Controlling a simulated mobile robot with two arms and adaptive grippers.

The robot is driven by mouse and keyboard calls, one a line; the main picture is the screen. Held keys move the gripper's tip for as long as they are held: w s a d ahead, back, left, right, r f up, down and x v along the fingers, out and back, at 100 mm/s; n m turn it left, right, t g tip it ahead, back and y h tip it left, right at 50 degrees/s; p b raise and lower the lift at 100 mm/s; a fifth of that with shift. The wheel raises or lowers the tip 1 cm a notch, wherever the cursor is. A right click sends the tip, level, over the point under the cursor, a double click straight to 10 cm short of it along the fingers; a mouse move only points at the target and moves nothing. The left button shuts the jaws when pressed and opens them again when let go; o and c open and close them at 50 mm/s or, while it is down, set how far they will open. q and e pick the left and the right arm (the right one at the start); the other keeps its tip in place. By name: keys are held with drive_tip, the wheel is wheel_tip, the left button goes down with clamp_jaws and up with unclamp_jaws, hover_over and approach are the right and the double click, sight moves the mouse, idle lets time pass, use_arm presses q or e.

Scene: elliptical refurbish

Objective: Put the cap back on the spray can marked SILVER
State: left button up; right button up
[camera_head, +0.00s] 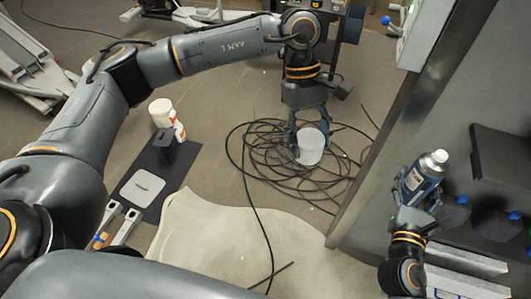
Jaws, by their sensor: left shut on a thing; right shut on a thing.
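My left gripper (310,127) points down over the floor and is shut on a pale grey-white cap (310,149), which hangs between its fingers. My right gripper (415,197) is at the right, shut around a blue spray can (422,178). The can is tilted, its top leaning up and to the right. Its silvery top (437,158) is bare, with no cap on it. The label is too small to read, so I cannot tell whether it says SILVER. The cap and the can are well apart.
A tangle of black cable (262,150) lies on the floor below the cap. A grey panel edge (372,140) stands between the two grippers. A dark mat (180,172) at left has a white-and-orange bottle (178,130) by it. Dark shelves (500,165) stand at the right.

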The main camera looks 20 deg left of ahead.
use_arm(q)
drive_tip(key=w+d+r+n+t+h, duration=0.1)
drive_tip(key=w+d+r+n+t, duration=0.1)
drive_tip(key=d+r+n, duration=0.3)
drive_tip(key=w+d+n+t, duration=0.1)
drive_tip(key=w+d+n, duration=0.1)
drive_tip(key=d+n, duration=0.35)
wheel_tip(320, 180, up, 6)
drive_tip(key=r+n+t+y, duration=0.1)
drive_tip(key=n+t, duration=0.2)
drive_tip(key=n, duration=0.4)
hover_over(444, 153)
drive_tip(key=shift+a+f, duration=0.1)
drive_tip(key=shift+f, duration=3.15)
drive_tip(key=shift+s+f, duration=0.15)
drive_tip(key=shift+f, duration=0.6)
drive_tip(key=o, duration=1.1)
drive_tip(key=shift+r, duration=0.15)
drive_tip(key=shift+v, duration=3.45)
